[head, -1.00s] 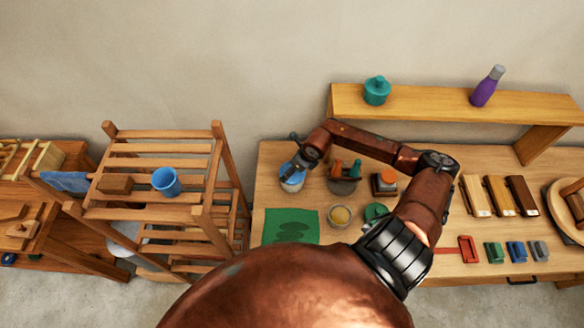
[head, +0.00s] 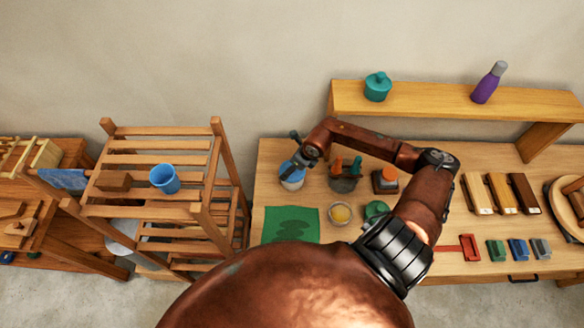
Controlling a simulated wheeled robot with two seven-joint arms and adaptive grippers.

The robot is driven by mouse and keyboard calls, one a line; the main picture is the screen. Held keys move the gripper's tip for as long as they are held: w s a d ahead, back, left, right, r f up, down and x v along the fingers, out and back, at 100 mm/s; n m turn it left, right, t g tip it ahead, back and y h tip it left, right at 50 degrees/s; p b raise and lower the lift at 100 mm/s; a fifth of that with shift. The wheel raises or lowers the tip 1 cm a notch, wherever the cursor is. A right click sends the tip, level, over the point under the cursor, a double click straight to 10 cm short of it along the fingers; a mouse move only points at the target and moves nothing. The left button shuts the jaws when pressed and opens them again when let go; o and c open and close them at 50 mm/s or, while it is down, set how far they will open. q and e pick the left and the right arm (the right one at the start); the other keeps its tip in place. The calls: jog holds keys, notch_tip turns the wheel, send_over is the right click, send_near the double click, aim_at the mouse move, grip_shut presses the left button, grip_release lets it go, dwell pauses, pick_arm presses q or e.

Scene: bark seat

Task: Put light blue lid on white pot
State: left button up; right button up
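The white pot (head: 292,185) stands at the left of the workbench. The light blue lid (head: 288,168) is at the pot's top, and I cannot tell if it is fully seated. My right gripper (head: 298,152) is right above and beside the lid, at the end of the arm that reaches across from the right. One dark finger sticks up to the upper left; the other side is hidden or too small to make out, so its grip is unclear. My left gripper is not in view.
A dark pot with orange- and teal-handled tools (head: 345,180) stands right of the white pot. A green mat (head: 290,226) and a small yellow bowl (head: 340,214) lie in front. A wooden rack with a blue cup (head: 164,180) stands to the left. A raised shelf (head: 430,100) is behind.

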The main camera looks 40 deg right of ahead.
jog(key=shift+f+b, duration=0.45)
jog(key=shift+f, duration=0.05)
dwell(0.3)
jog(key=o, duration=1.1)
jog(key=shift+o, duration=0.6)
jog(key=shift+r, duration=0.1)
jog(key=shift+r+p, duration=1.85)
jog(key=shift+r, duration=1.6)
